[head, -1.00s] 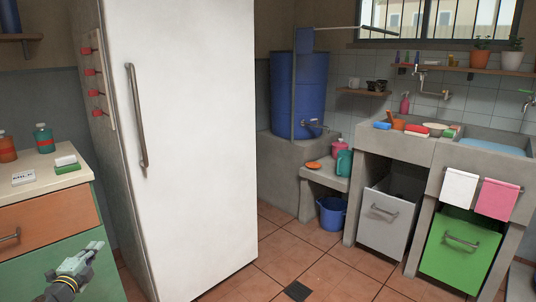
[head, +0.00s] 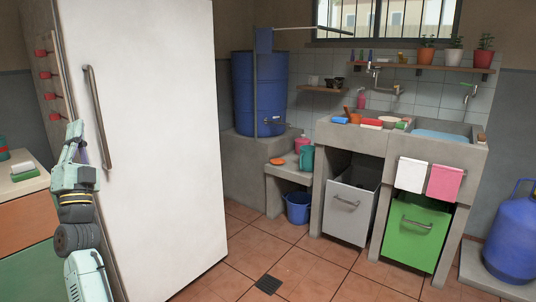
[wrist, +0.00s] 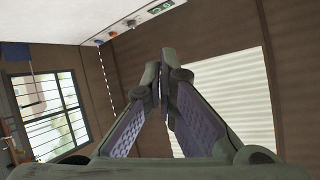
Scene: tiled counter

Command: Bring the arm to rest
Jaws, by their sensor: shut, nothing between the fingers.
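My gripper (head: 76,133) is raised in front of the left edge of the white fridge in the head view, with its fingers pointing up. In the wrist view my gripper (wrist: 165,60) has its fingertips together, with nothing between them. Behind the fingers the wrist view shows a brown wall and a pale ribbed panel (wrist: 235,105).
The white fridge (head: 160,150) stands close behind my arm, its handle (head: 98,118) just right of the gripper. A counter (head: 15,185) with sponges is at the left. A concrete sink unit (head: 395,140) and a blue gas cylinder (head: 513,235) stand at the right. The tiled floor between is clear.

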